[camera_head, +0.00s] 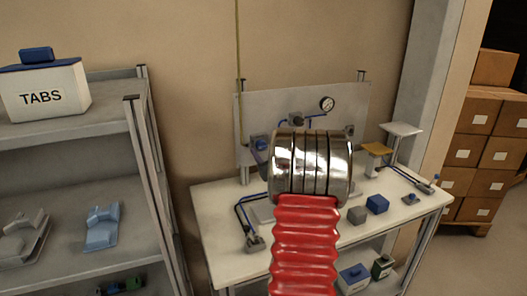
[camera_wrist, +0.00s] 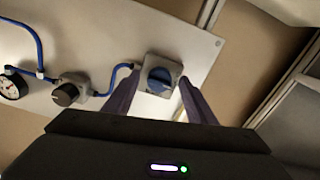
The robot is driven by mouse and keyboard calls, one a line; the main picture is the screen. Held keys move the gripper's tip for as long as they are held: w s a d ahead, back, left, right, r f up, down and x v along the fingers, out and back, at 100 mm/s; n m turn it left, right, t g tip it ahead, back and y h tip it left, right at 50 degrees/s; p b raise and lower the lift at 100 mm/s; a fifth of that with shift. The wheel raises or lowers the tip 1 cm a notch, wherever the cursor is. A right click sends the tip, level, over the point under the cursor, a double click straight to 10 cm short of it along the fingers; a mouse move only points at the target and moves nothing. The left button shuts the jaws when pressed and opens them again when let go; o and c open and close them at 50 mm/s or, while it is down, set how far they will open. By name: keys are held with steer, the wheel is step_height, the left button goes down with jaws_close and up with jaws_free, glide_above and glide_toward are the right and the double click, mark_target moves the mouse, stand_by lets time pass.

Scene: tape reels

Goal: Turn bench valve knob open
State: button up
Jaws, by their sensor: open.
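The valve with a blue knob (camera_wrist: 159,79) sits in a grey square housing on the upright panel, near one end of it. In the head view the same blue knob (camera_head: 261,143) shows at the panel's left, beside my arm. My gripper (camera_wrist: 160,86) is open, with its two dark fingers on either side of the valve in the wrist view. Nothing is held. I cannot tell whether the fingers touch the housing.
The panel (camera_head: 285,103) also carries a black knob (camera_wrist: 66,94), a pressure gauge (camera_head: 327,103) and blue tubing. The white bench (camera_head: 220,215) below holds a blue block (camera_head: 377,204) and a grey block (camera_head: 357,215). Shelves (camera_head: 150,150) stand at left, cardboard boxes (camera_head: 490,150) at right.

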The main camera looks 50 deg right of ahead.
steer(key=shift+w+d, duration=0.25)
steer(key=shift+w, duration=0.2)
steer(key=shift+c, duration=0.6)
steer(key=c, duration=0.9)
